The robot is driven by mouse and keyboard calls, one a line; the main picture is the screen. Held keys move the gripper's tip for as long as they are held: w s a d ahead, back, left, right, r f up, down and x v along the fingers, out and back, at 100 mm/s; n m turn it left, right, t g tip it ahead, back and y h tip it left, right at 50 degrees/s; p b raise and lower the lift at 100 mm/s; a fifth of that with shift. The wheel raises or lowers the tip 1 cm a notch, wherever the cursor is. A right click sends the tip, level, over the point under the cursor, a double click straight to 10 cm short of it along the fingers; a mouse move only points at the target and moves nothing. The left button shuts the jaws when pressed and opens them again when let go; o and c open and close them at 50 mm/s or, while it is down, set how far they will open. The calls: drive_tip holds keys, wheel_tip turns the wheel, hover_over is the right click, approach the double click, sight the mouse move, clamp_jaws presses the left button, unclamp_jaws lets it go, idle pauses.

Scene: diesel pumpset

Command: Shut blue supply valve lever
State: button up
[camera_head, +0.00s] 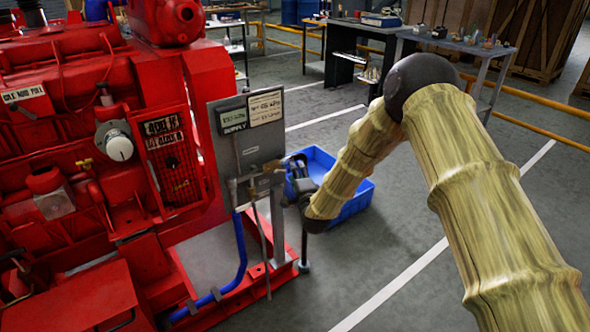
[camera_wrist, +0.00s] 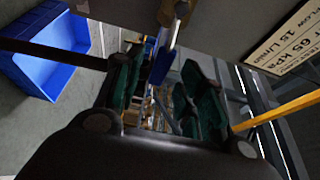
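The blue supply valve lever (camera_wrist: 164,58) shows in the wrist view, running down from a metal valve fitting (camera_wrist: 174,12) at the top. My gripper (camera_wrist: 160,85) has its two green-padded fingers apart, one on each side of the lever's lower end. I see a gap between the lever and the right finger; whether the left finger touches it I cannot tell. In the head view my gripper (camera_head: 298,182) is at the right edge of the grey supply panel (camera_head: 245,150), beside the valve pipework. There the lever is mostly hidden by the gripper.
The red engine (camera_head: 90,150) fills the left. A blue hose (camera_head: 240,255) runs down from the panel to the red base. A blue crate (camera_head: 352,205) lies on the floor behind my gripper. Workbenches (camera_head: 360,30) and yellow rails stand farther back. Floor at right is clear.

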drive_tip(key=shift+x, duration=1.7)
clamp_jaws()
